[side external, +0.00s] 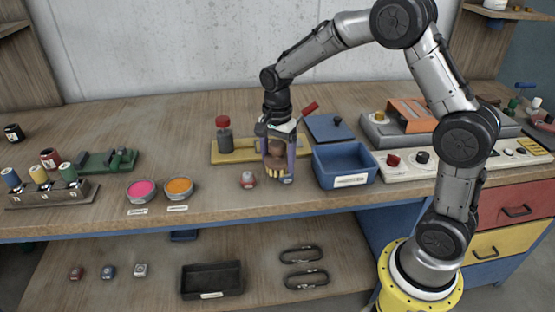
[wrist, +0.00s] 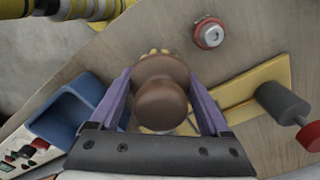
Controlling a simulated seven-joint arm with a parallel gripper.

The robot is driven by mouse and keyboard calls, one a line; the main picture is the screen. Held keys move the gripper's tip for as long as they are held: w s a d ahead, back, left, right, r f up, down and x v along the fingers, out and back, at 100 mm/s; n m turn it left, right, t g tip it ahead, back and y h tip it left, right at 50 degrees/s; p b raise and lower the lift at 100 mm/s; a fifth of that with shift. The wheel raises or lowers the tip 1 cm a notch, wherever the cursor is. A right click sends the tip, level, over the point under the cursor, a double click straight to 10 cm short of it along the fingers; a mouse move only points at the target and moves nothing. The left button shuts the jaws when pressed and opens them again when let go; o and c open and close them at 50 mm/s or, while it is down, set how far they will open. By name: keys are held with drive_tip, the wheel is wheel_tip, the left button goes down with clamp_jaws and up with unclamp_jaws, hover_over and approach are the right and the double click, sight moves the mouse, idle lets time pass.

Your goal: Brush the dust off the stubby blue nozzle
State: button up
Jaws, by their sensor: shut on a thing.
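My gripper (side external: 278,158) is shut on a brush (wrist: 162,92) with a rounded brown handle, held between two purple fingers. The brush points down, and its yellow bristles (side external: 275,174) show at or just above the bench near the front edge. A small red-and-grey piece (side external: 247,179) stands on the bench just left of the brush, apart from it; it also shows in the wrist view (wrist: 208,33).
A blue bin (side external: 345,180) stands close right of my gripper. Behind is a yellow board (side external: 232,156) with a red-capped dark cylinder (side external: 224,136). Pink (side external: 142,189) and orange (side external: 179,187) bowls stand left. A control panel (side external: 450,158) lies right.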

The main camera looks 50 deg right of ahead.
sight(277, 142)
drive_tip(key=shift+w+d+r, duration=0.1)
drive_tip(key=shift+w+r, duration=0.05)
drive_tip(key=shift+r, duration=2.55)
drive_tip(key=shift+r, duration=1.5)
